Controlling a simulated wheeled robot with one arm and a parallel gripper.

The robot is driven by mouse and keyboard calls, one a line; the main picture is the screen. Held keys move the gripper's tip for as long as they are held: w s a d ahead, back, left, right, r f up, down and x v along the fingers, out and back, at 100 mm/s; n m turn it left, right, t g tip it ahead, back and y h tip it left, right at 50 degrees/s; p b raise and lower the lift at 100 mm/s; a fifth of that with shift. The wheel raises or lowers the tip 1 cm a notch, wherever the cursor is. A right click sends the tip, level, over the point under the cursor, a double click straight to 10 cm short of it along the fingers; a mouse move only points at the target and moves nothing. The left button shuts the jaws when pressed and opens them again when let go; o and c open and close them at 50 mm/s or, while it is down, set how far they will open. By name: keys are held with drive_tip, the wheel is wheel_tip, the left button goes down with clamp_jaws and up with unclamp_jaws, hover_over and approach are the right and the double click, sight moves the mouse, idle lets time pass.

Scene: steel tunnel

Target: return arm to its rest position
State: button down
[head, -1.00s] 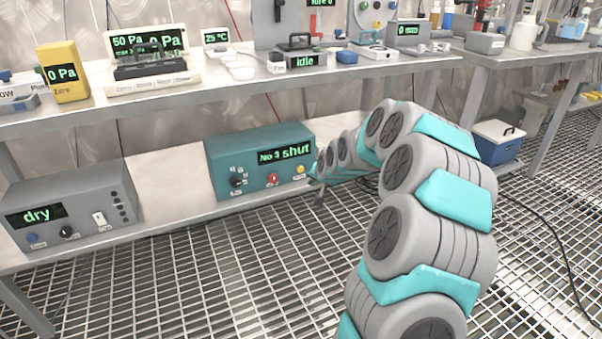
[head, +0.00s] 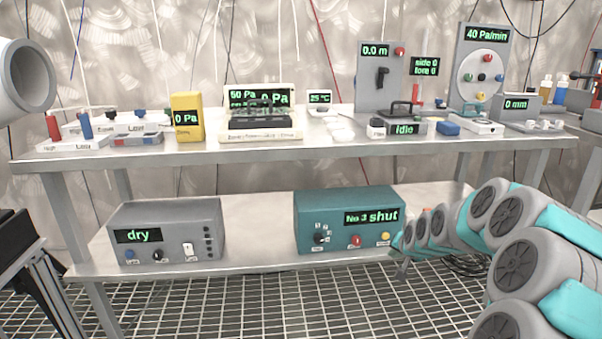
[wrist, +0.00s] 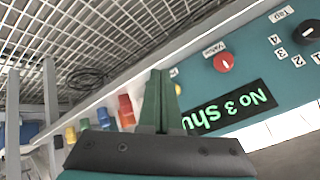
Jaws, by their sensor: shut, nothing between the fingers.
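My gripper (head: 403,266) is just in front of the lower right corner of the teal box (head: 349,207) on the lower shelf. My arm reaches there from the right side of the head view. In the wrist view the two green fingers (wrist: 158,98) are together with nothing between them. The teal box's face (wrist: 240,75) shows close beyond them, upside down, with a "No 3 shut" display, a red button (wrist: 223,62) and a black knob (wrist: 306,30). A yellow button (head: 385,237) is close to the gripper. I cannot tell whether the fingers touch the box.
A grey box reading "dry" (head: 165,215) stands left on the lower shelf (head: 258,215). The upper bench (head: 330,148) above carries several instruments. Its edge overhangs the area behind my gripper. Open grating floor (head: 260,300) lies in front. Dark cables (head: 462,265) lie behind my arm.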

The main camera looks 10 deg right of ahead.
drive_tip(key=s+a+r+n+g+y+p, duration=0.1)
drive_tip(key=s+a+r+n+g, duration=0.15)
drive_tip(key=s+a, duration=0.65)
drive_tip(key=s+a+r+n+g+p, duration=0.15)
drive_tip(key=s+a+r+g, duration=0.35)
drive_tip(key=s, duration=0.6)
drive_tip(key=s+a+r+n+g+p, duration=0.1)
drive_tip(key=s+a, duration=0.1)
drive_tip(key=s, duration=1.2)
drive_tip(key=s+a+r+n+g, duration=0.1)
drive_tip(key=s+a+n+g, duration=0.1)
drive_tip(key=s, duration=1.2)
drive_tip(key=shift+s+a+r+n+h+p, duration=0.2)
drive_tip(key=shift+s+a+n+h+p, duration=0.15)
drive_tip(key=shift+a+p, duration=0.1)
drive_tip(key=c, duration=1.6)
unclamp_jaws()
